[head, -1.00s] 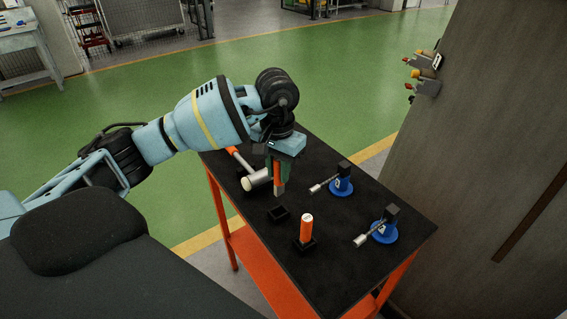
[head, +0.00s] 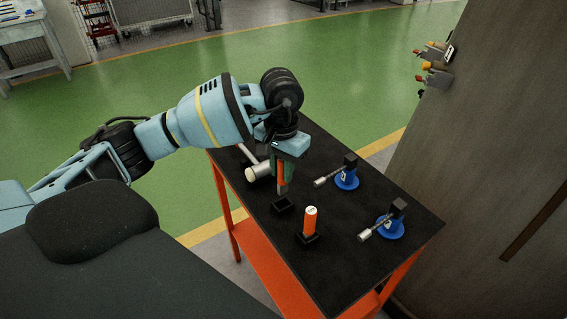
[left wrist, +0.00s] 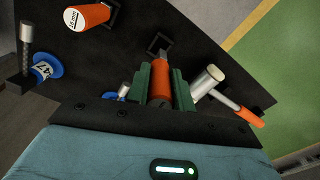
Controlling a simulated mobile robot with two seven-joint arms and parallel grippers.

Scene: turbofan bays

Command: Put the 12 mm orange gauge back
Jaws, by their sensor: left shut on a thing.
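My left gripper (head: 284,176) is shut on an orange gauge (head: 281,173) with a grey lower end, held about upright. In the left wrist view the gauge (left wrist: 160,84) sits between the green fingers (left wrist: 161,88). A black square holder (head: 283,206) is right below the gauge's tip; it also shows in the left wrist view (left wrist: 158,43). I cannot tell whether the tip touches it. My right gripper is not in view.
A hammer (head: 257,172) lies beside the gripper on the black tabletop (head: 345,270). Two blue-based stands with metal rods, one farther back (head: 346,181) and one nearer (head: 390,227), are at the right. A brown wall panel (head: 510,180) rises beyond the table's right side.

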